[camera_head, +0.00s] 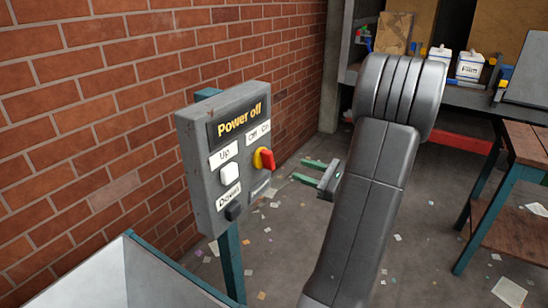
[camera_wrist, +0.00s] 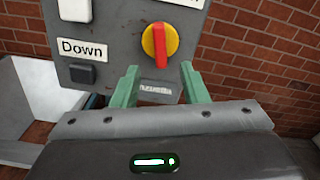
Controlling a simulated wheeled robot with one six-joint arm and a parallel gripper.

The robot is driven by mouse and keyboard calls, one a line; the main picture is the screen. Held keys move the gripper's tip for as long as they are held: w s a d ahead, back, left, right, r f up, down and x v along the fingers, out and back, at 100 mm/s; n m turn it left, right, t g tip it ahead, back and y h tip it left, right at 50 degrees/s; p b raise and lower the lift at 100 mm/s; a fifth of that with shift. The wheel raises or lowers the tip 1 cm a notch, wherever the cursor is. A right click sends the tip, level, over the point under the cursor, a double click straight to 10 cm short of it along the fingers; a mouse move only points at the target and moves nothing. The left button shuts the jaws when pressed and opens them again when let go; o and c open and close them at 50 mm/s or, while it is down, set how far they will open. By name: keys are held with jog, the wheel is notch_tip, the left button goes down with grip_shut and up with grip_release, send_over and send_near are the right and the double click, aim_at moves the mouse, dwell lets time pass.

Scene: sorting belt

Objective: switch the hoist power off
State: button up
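A grey control box (camera_head: 203,165) stands on a teal post before the brick wall. A rotary switch (camera_head: 265,159) with a yellow base and red handle sits under the "Off" and "On" labels. In the wrist view the switch (camera_wrist: 160,44) has its red handle near upright; I cannot tell which label it points to. My gripper (camera_head: 299,169) is right of the box, apart from it. In the wrist view my gripper (camera_wrist: 163,83) has its green fingers spread and empty, below the switch.
The box also has a white "Up" button (camera_head: 229,173) and a dark "Down" button (camera_head: 234,211). A pale bin (camera_head: 150,272) stands at the lower left. A workbench (camera_head: 524,150) is at the right, shelves behind. Litter lies on the floor between.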

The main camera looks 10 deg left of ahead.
aim_at(273, 161)
jog(key=p+x, duration=0.2)
jog(key=x, duration=0.8)
jog(key=shift+w+a+f, duration=0.1)
jog(key=shift+w+a, duration=0.05)
jog(key=shift+a, duration=0.15)
grip_shut()
